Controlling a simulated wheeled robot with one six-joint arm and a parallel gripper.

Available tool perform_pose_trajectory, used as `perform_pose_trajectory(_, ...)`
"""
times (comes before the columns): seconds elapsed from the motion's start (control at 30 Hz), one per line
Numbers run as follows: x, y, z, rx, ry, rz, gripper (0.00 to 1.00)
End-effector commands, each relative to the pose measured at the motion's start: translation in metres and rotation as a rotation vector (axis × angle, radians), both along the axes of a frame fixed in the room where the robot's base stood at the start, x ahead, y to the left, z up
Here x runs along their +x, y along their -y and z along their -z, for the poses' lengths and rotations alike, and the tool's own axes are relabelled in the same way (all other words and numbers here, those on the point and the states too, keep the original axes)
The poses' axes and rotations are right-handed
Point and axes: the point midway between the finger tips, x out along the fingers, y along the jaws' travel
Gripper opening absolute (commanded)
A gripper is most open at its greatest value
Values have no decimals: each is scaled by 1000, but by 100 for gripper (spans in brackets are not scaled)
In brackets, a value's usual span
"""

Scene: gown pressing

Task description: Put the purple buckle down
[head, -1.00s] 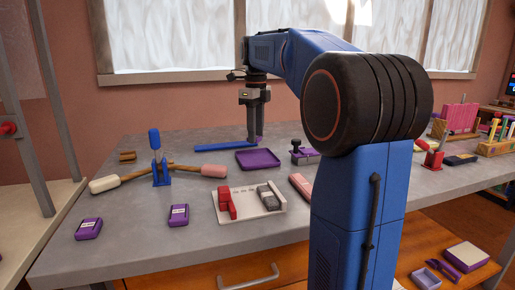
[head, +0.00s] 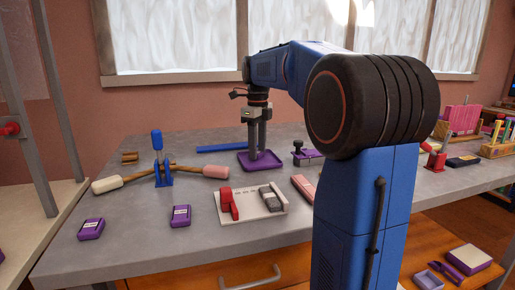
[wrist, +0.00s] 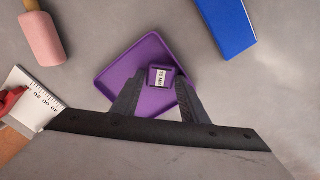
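The purple buckle (wrist: 162,77), a small boxy piece with a white label, is between my fingertips in the wrist view. My gripper (head: 258,157) points straight down over the purple tray (head: 243,166), with its fingertips low inside the rim. It also shows in the wrist view (wrist: 158,88), its two fingers on either side of the buckle. The fingers look shut on the buckle, though the contact on the left side is hard to make out. The fingers hide the buckle in the head view. Whether it touches the tray floor cannot be told.
A blue bar (head: 220,148) lies behind the tray. A purple-based clamp (head: 305,155) stands to its right, a pink-ended roller (head: 215,172) to its left. A white board with red and grey blocks (head: 262,212) is in front. Two purple boxes (head: 181,216) lie front left.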

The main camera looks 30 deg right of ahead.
Motion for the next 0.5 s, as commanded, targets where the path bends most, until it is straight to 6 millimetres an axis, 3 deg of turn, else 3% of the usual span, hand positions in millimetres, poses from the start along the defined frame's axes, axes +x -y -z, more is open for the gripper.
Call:
perform_pose_trajectory(0.3,0,0,-3,0,1,0,40)
perform_pose_trajectory(0.5,1,0,-27,-1,3,0,40)
